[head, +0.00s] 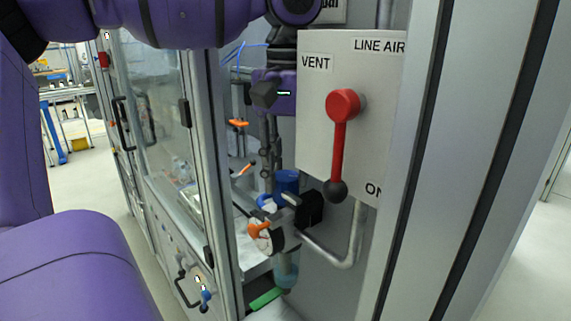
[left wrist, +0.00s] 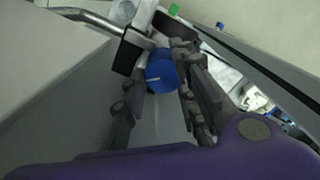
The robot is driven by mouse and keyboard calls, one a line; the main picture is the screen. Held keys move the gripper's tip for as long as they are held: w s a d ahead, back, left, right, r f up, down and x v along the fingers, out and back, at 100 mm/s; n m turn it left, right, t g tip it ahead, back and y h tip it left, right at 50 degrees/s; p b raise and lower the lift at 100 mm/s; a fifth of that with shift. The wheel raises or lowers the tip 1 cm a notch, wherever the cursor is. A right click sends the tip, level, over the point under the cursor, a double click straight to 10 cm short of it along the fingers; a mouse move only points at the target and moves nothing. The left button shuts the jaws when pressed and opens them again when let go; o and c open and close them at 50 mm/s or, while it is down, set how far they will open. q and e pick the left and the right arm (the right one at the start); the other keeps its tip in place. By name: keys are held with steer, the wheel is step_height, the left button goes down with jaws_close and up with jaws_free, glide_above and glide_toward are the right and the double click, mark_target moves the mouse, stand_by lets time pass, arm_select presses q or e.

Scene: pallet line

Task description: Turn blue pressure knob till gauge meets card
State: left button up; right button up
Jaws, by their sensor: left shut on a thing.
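The blue pressure knob (head: 287,181) sits on the air unit low inside the machine bay, below the white valve panel. My left gripper (head: 272,172) reaches down to it, fingers pointing down. In the left wrist view the blue knob (left wrist: 161,73) with a white mark lies between the two dark fingers of the left gripper (left wrist: 160,65), which is shut on it. The round pressure gauge (head: 263,239) faces forward just below the knob, partly covered by an orange handle (head: 260,228). Its needle is too small to read. I cannot make out a card. My right gripper is out of view.
The white panel (head: 320,130) carries a red lever (head: 341,140) pointing down, close right of my left arm. A bent pipe (head: 335,255) and a black block (head: 308,208) stand beside the knob. A framed glass door (head: 160,120) stands on the left.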

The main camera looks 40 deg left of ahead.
mark_target(291, 176)
arm_select(q)
steer(key=shift+w+d, duration=0.1)
steer(key=shift+d, duration=0.05)
steer(key=o, duration=0.8)
steer(key=shift+o, duration=0.9)
steer(key=shift+w+d, duration=0.15)
steer(key=shift+d, duration=0.05)
steer(key=shift+a, duration=0.15)
steer(key=shift+r, duration=0.1)
step_height(291, 176, up, 12)
